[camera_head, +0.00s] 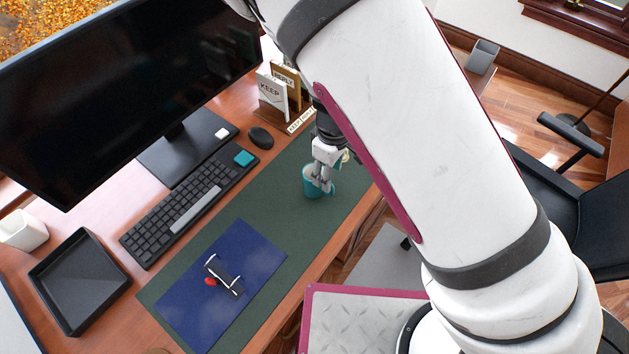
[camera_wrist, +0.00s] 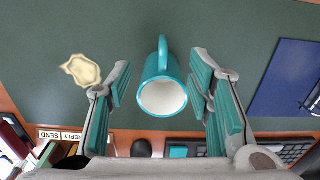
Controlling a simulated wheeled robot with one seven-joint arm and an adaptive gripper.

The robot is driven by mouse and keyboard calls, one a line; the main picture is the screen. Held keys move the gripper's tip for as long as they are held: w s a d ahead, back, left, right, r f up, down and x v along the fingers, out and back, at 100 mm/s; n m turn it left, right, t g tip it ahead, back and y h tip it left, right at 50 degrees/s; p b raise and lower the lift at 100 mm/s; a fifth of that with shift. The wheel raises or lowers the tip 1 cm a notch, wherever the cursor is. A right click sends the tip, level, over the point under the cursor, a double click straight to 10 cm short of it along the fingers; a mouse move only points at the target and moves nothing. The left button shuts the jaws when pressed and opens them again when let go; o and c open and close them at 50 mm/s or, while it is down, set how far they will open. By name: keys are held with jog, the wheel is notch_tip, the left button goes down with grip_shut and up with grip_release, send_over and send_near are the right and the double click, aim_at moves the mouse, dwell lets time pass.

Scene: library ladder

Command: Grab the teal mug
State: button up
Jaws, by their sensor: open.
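The teal mug (camera_wrist: 160,68) stands on the dark green desk mat (camera_wrist: 130,20), with its white inside facing the wrist camera and its handle pointing to the top of the wrist view. My gripper (camera_wrist: 162,88) is open, with one finger on each side of the mug and a visible gap on both sides. In the head view, the teal mug (camera_head: 311,187) is partly hidden behind my gripper (camera_head: 321,185), which is over it at the right part of the mat.
A crumpled beige item (camera_wrist: 80,70) lies beside the left finger. A keyboard (camera_head: 188,205), mouse (camera_head: 261,137), monitor (camera_head: 130,85) and letter sorter (camera_head: 276,92) stand behind the mat. A black tray (camera_head: 78,283) is farther left.

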aim_at(312, 191)
jog(key=shift+s+a+f, duration=0.1)
jog(key=shift+f, duration=1.25)
jog(key=shift+s+f, duration=0.1)
jog(key=shift+f, duration=1.25)
jog(key=shift+c, duration=0.4)
grip_shut()
